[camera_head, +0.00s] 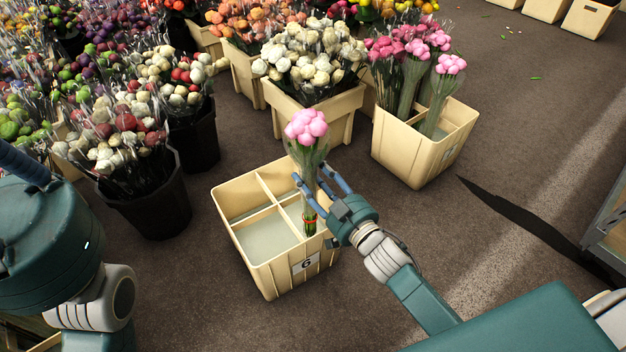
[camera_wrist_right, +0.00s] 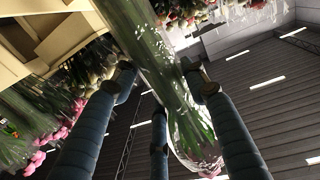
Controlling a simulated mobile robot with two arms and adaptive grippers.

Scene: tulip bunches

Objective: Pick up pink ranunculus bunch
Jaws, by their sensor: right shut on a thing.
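A pink ranunculus bunch (camera_head: 306,128) in a clear sleeve stands nearly upright, blooms up, with an orange-red band low on its stems. My right gripper (camera_head: 313,186) is shut on its wrapped stems. In the right wrist view the fingers (camera_wrist_right: 160,85) surround the green stems (camera_wrist_right: 150,50). The stem ends are in or just over the front right compartment of the cream crate marked 6 (camera_head: 262,272). I cannot tell if they touch its floor. My left gripper shows only as a blue finger (camera_head: 22,165) at the left edge; its opening is hidden.
The crate's other visible compartments look empty. Another cream crate (camera_head: 408,160) behind right holds several pink bunches (camera_head: 412,48). A cream crate of white flowers (camera_head: 318,116) stands behind. Black buckets (camera_head: 150,205) of flowers stand left.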

